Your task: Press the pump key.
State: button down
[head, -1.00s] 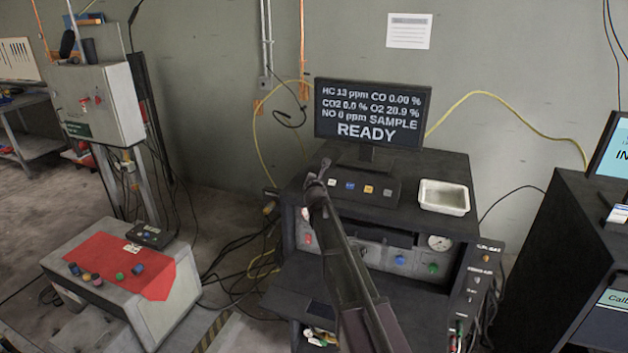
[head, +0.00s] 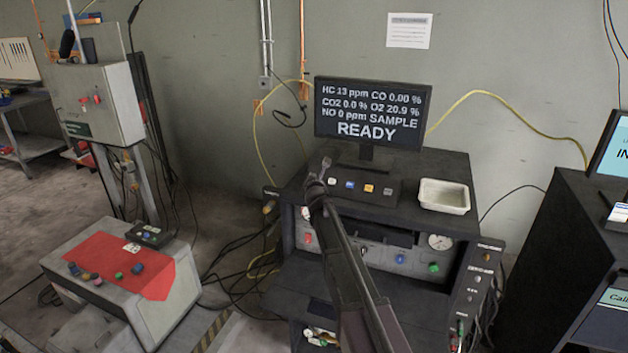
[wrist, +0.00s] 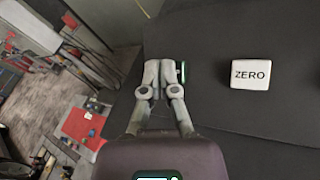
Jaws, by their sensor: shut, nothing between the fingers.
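A dark key box (head: 360,178) sits on the bench below the monitor, with a row of coloured keys. In the wrist view the white key marked ZERO (wrist: 250,75) lies to the right of my gripper (wrist: 160,74). A green-edged key (wrist: 183,72) shows just beside the fingertips, mostly hidden by them, and its label cannot be read. In the head view my gripper (head: 322,168) is at the left end of the box, left of the white key (head: 332,181). The fingers are shut and empty. Whether they touch the green-edged key cannot be told. No key reading PUMP is legible.
The monitor (head: 367,112) behind the box shows gas readings, SAMPLE and READY. A white tray (head: 444,196) stands to the right on the bench top. A pedestal with a red mat (head: 110,262) and several coloured knobs stands at left.

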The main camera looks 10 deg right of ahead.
jog(key=shift+r, duration=0.1)
dwell(0.7)
jog(key=shift+s+a+r+p, duration=0.15)
jog(key=shift+s+r+p, duration=0.1)
jog(key=shift+r+p, duration=0.1)
dwell(0.3)
jog(key=s+r+p, duration=0.1)
jog(key=s+a+r+p, duration=0.1)
jog(key=r+p, duration=0.1)
jog(key=s+a+r+p, duration=0.1)
jog(key=shift+s+r+p, duration=0.2)
jog(key=shift+r+p, duration=0.05)
jog(key=shift+p, duration=0.05)
dwell(0.4)
jog(key=shift+d+f, duration=0.1)
